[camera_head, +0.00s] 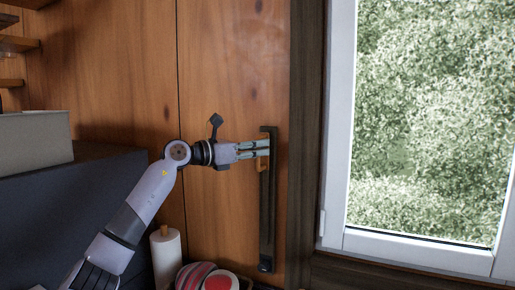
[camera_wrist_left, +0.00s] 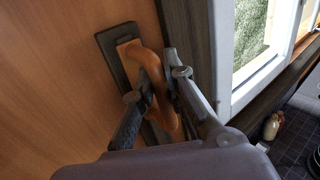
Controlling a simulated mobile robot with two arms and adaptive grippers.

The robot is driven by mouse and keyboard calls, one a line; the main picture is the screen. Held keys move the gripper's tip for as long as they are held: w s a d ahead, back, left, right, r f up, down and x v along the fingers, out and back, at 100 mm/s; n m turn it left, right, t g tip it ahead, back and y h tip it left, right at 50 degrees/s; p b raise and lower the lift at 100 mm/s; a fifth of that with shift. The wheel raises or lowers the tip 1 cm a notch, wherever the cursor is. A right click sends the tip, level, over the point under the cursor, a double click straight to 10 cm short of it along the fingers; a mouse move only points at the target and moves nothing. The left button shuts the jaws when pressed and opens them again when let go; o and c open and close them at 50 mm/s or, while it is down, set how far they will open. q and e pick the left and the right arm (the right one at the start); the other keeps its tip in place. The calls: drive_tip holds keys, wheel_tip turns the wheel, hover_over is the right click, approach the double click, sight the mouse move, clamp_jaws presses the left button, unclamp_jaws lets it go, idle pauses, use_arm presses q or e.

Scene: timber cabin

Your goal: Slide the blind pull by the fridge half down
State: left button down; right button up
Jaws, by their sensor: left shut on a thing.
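The blind pull (camera_head: 261,163) is an orange-tan handle on a dark vertical track (camera_head: 267,215) fixed to the wooden wall, left of the window frame. It sits in the upper part of the track. My left gripper (camera_head: 262,148) reaches in from the left and is shut on the pull. In the left wrist view the pull (camera_wrist_left: 158,78) shows as a curved loop between the fingers (camera_wrist_left: 155,98), with the dark track (camera_wrist_left: 108,42) behind it. The fridge is probably the dark box-like body (camera_head: 75,205) at left. My right gripper is not in view.
A window (camera_head: 425,120) with a white frame stands right of the track. A paper roll (camera_head: 165,255) and a red-and-white striped round item (camera_head: 196,275) stand below my left arm. A light box (camera_head: 35,140) sits on the dark body. The wall along the lower track is clear.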

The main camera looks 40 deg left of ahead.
use_arm(q)
wheel_tip(320, 180, down, 12)
drive_tip(key=b, duration=1)
drive_tip(key=c, duration=1.6)
unclamp_jaws()
